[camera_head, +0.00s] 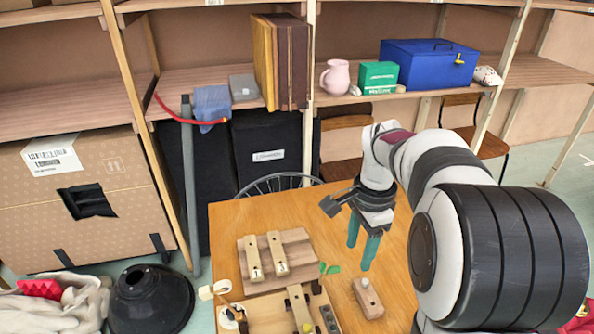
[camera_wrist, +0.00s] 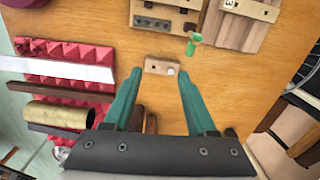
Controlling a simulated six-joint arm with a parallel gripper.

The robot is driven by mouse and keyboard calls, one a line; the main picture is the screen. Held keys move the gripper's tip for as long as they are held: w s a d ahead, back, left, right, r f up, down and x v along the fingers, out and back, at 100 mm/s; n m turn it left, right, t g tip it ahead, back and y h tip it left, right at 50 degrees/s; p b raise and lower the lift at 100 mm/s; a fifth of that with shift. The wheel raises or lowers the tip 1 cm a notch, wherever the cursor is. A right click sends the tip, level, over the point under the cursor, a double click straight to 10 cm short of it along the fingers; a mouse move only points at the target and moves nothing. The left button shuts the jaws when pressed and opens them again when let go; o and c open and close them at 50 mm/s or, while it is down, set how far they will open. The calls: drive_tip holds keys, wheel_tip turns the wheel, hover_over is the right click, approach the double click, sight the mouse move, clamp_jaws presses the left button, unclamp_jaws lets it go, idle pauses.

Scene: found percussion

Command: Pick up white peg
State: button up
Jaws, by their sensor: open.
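A small white peg (camera_head: 365,283) stands on a small wooden block (camera_head: 368,298) near the front right of the table. In the wrist view the peg (camera_wrist: 170,71) shows as a pale round spot at the right part of the block (camera_wrist: 156,65). My gripper (camera_head: 362,246) is open, with two teal fingers pointing down. It hangs above the table, behind the block in the head view. In the wrist view the block shows between and just beyond the two fingertips. Nothing is between the fingers that I can see as held.
A wooden board with two numbered bars (camera_head: 266,256) lies left of the block. A green-leafed thing (camera_wrist: 194,43) is close by. Red bumpy foam (camera_wrist: 70,63), a white strip (camera_wrist: 60,67) and a brass tube (camera_wrist: 58,116) lie left in the wrist view. Bare table surrounds the block.

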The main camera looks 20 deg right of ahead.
sight(366, 281)
drive_tip(key=w+d+f+m, duration=0.3)
drive_tip(key=d, duration=0.3)
drive_tip(key=f, duration=0.5)
drive_tip(key=w+f, duration=0.1)
drive_tip(key=f, duration=1)
drive_tip(key=shift+w+d, duration=0.2)
drive_tip(key=shift+d, duration=0.15)
clamp_jaws()
